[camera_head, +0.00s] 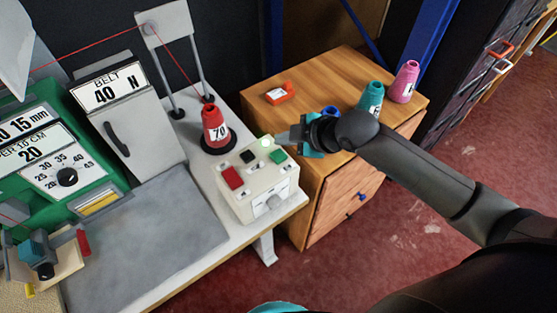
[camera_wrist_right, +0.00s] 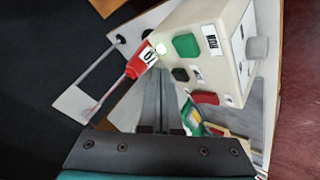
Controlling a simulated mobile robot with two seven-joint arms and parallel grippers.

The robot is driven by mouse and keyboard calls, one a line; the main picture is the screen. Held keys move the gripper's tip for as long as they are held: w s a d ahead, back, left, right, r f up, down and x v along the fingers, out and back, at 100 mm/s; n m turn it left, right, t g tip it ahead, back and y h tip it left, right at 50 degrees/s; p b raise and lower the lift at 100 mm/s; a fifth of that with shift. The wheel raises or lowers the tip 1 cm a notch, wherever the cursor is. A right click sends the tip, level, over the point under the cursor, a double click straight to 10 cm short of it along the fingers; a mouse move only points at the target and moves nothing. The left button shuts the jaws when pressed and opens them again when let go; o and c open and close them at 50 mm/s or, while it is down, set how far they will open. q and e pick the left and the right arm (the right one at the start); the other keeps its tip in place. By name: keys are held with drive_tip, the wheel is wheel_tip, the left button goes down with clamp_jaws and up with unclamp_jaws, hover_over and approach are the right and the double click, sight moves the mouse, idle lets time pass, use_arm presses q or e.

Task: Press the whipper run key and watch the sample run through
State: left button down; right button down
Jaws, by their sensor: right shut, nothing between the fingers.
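The cream control box (camera_head: 258,190) stands at the right end of the grey bench. Its top carries a green key (camera_head: 277,156), a black key (camera_head: 249,156), a red key (camera_head: 232,177) and a pale, bright lamp (camera_head: 267,142). In the right wrist view the green key (camera_wrist_right: 187,46) has a label beside it that I cannot read clearly. My right gripper (camera_head: 282,137) is shut and empty, just behind the green key in the head view, apparently above the box. Contact with a key is not visible. My left gripper is not in view.
A red thread cone (camera_head: 215,133) stands behind the box, close to my right gripper. The wooden cabinet (camera_head: 333,68) at right holds teal (camera_head: 370,98) and pink (camera_head: 404,82) cones and a small orange item (camera_head: 280,93). The green machine (camera_head: 75,150) is at left. The grey plate (camera_head: 150,240) is bare.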

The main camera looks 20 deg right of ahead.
sight(283, 157)
wheel_tip(283, 157, down, 3)
drive_tip(key=shift+r+b, duration=0.2)
drive_tip(key=shift+b, duration=0.25)
drive_tip(key=shift+f, duration=0.15)
idle(1.6)
drive_tip(key=shift+f, duration=0.3)
